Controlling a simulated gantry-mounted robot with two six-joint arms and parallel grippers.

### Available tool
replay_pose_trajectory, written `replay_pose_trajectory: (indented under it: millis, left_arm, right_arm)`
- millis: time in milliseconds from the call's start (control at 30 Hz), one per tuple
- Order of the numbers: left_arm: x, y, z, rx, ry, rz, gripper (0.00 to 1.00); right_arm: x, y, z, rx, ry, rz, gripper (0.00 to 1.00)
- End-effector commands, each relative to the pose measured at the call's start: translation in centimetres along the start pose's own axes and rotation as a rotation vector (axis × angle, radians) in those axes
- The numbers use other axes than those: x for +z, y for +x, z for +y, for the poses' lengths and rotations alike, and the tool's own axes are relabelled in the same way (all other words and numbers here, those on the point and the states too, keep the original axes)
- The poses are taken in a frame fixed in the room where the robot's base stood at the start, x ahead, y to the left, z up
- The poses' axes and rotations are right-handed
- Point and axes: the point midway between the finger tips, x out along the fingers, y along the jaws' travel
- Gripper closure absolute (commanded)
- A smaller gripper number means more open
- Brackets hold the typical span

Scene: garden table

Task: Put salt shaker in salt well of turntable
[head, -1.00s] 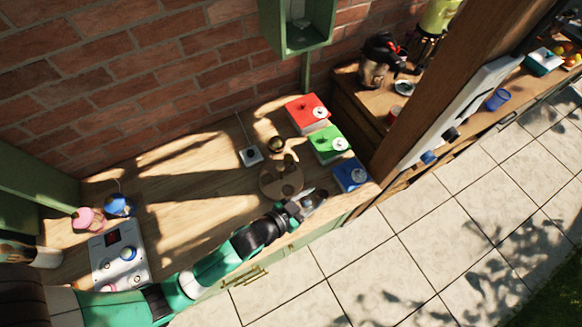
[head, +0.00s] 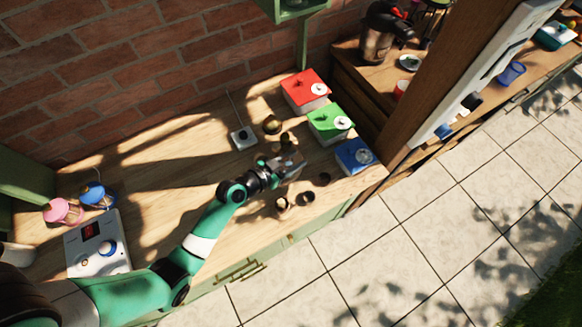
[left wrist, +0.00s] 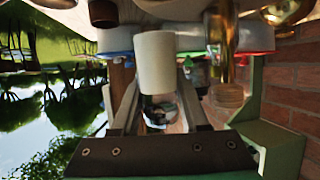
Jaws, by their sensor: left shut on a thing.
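My left gripper (head: 287,166) is over the turntable area near the right part of the wooden counter. In the left wrist view, the gripper (left wrist: 155,105) is shut on a pale, off-white cylinder (left wrist: 156,62), apparently the salt shaker. My gripper and the held thing hide most of the turntable in the head view, so its wells cannot be made out. A small brown item (head: 286,141) shows just beyond the gripper. A brass, post-like thing (left wrist: 224,45) stands to the right of the held cylinder in the left wrist view. My right gripper is not in view.
Red (head: 305,92), green (head: 330,122) and blue (head: 354,156) boxes stand right of the gripper. A brass ball (head: 271,124) and a small white block (head: 243,138) are behind. The counter's left middle is clear.

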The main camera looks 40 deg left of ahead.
Motion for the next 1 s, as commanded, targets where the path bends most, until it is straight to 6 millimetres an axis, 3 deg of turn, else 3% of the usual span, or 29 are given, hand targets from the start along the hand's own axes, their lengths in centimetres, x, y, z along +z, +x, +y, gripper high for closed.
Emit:
replay_pose_trajectory:
  millis: [233, 467, 833, 867, 1000]
  left_arm:
    - [1.1, 0.4, -0.9, 0.000, 0.000, 0.000, 1.00]
    - [4.3, 1.8, -1.4, 0.002, 0.001, -0.001, 1.00]
    - [4.7, 1.9, -1.4, 0.001, 0.003, 0.001, 1.00]
    - [4.7, 1.9, -1.4, 0.001, 0.003, 0.000, 0.54]
    - [4.6, 1.9, -1.4, 0.001, 0.003, 0.000, 0.29]
  right_arm:
    - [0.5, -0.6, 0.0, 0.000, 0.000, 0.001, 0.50]
    - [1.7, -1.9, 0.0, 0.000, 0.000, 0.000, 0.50]
    - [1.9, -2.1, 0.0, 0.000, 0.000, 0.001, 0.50]
    - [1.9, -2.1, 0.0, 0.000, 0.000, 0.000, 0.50]
    - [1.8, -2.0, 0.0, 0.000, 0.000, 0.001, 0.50]
